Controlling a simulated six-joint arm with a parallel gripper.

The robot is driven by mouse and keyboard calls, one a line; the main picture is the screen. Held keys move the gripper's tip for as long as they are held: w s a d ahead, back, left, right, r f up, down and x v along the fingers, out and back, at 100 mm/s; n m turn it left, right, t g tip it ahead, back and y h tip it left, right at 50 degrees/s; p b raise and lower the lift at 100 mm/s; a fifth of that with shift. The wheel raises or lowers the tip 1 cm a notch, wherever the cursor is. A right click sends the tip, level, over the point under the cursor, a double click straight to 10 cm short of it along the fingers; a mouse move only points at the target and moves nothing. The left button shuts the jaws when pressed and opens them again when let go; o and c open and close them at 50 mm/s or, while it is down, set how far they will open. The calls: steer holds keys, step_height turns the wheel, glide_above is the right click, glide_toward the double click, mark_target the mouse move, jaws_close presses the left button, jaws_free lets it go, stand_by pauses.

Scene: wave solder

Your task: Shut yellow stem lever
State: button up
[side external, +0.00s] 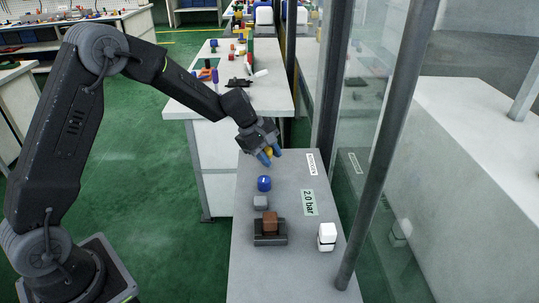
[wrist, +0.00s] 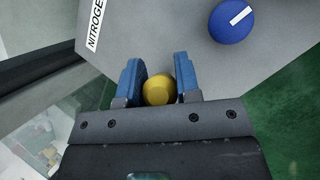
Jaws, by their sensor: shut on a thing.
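The yellow knob or stem (wrist: 159,90) sits between the two blue fingers of my gripper (wrist: 160,82) in the wrist view. The fingers are closed around it, one on each side. In the side view, a bit of the yellow part (side external: 268,152) shows at my gripper (side external: 269,157), over the far end of the grey bench top. Most of it is hidden by the fingers, so I cannot tell the lever's angle.
On the grey bench top (side external: 247,235) stand a blue round knob (side external: 264,183), a grey block (side external: 260,202), a brown block (side external: 270,222) in a dark holder (side external: 271,240), and a white block (side external: 327,236). Glass panels with a dark post (side external: 377,165) border the right side.

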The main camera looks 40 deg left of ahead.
jaws_close()
steer(key=w+a+g+h, duration=0.1)
steer(key=w+a+n+g+h, duration=0.1)
steer(key=g+h, duration=0.1)
steer(key=shift+r, duration=0.4)
steer(key=shift+w+a+f+n+g+h, duration=0.1)
steer(key=shift+w+a+n+g+h, duration=0.55)
steer(key=shift+h, duration=0.45)
steer(key=shift+w+a+f+n+g+h, duration=0.1)
steer(key=shift+w+a+n+g+h, duration=0.35)
steer(key=shift+g+h, duration=0.55)
steer(key=shift+w, duration=0.1)
steer(key=o, duration=0.7)
jaws_free()
steer(key=shift+a, duration=0.1)
